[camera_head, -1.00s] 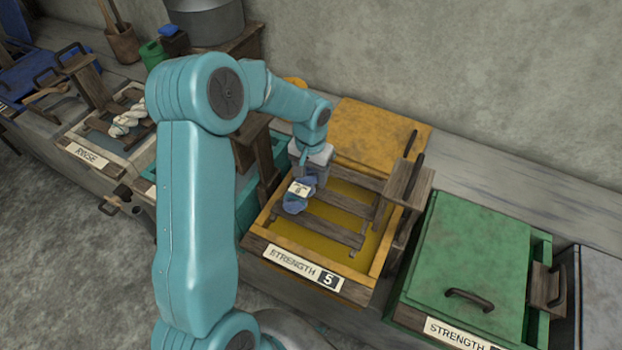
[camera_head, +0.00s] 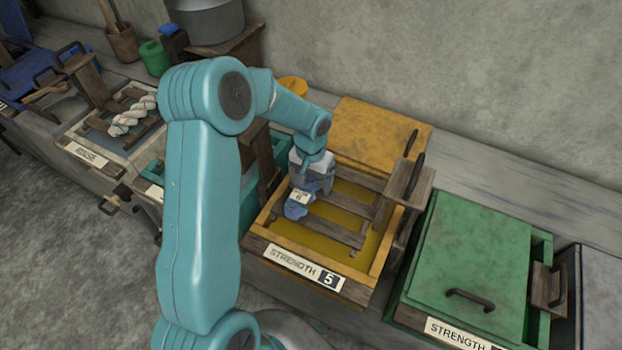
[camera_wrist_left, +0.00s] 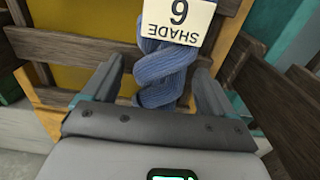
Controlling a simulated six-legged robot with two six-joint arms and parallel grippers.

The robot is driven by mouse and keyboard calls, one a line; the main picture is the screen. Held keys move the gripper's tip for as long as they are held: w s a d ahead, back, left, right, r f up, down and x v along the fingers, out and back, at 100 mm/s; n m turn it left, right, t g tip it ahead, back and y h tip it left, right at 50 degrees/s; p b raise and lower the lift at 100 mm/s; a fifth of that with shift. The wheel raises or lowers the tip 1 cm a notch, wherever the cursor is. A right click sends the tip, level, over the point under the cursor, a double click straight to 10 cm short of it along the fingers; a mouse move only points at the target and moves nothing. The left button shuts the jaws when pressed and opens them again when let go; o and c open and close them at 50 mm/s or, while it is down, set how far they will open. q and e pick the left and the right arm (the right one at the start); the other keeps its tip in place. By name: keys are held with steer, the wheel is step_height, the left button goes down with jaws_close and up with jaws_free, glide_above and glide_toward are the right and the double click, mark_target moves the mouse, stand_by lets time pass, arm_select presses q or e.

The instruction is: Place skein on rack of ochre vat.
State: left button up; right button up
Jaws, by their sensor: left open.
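The blue skein (camera_head: 296,210) with a white tag lies at the left end of the slatted wooden rack (camera_head: 335,228) over the ochre vat (camera_head: 263,243). The vat's label reads strength 5. My left gripper (camera_head: 308,188) is just above the skein and hides part of it. My right gripper is not in view.
The yellow lid (camera_head: 380,135) lies behind the vat's open part. A wooden post with a handle (camera_head: 408,182) stands at its right. A green lidded vat (camera_head: 470,255) is to the right. A rinse basin with a white skein (camera_head: 132,117) is to the left.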

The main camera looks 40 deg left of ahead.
mark_target(311, 179)
arm_select(q)
steer(key=shift+w+r, duration=0.1)
steer(key=shift+r, duration=0.4)
step_height(311, 179, up, 11)
steer(key=shift+r, duration=0.15)
